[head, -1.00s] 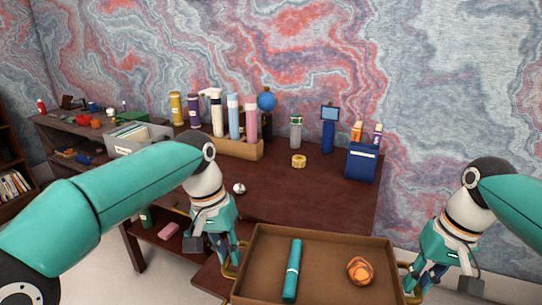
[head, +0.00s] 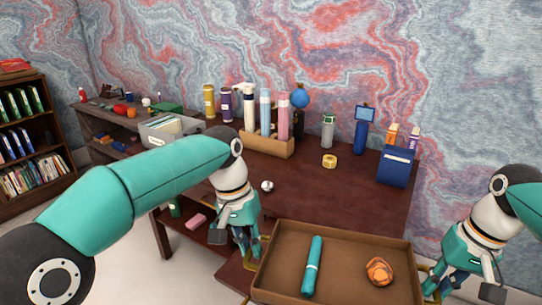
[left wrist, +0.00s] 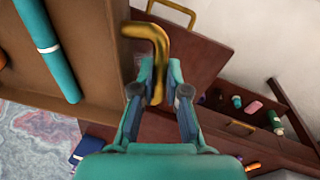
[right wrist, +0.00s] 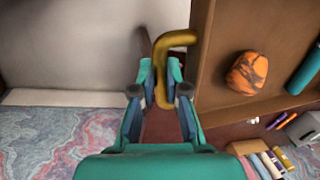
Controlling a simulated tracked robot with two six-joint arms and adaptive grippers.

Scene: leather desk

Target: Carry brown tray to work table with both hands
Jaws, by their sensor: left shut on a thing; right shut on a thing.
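The brown tray (head: 345,236) is held in front of the work table (head: 325,199), at the bottom of the head view. A teal cylinder (head: 312,266) and an orange patterned lump (head: 379,271) lie in it. My left gripper (head: 252,256) is shut on the tray's left brass handle, which shows clearly in the left wrist view (left wrist: 157,60). My right gripper (head: 430,286) is shut on the right brass handle, seen in the right wrist view (right wrist: 168,75). The tray's front edge is cut off in the head view.
On the table stand a brown holder (head: 268,144) with tall bottles, a yellow tape roll (head: 329,161), a small silver ball (head: 267,186), a blue box (head: 395,168) and a grey file bin (head: 168,130). The table's front middle is clear. A bookshelf (head: 30,140) stands at left.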

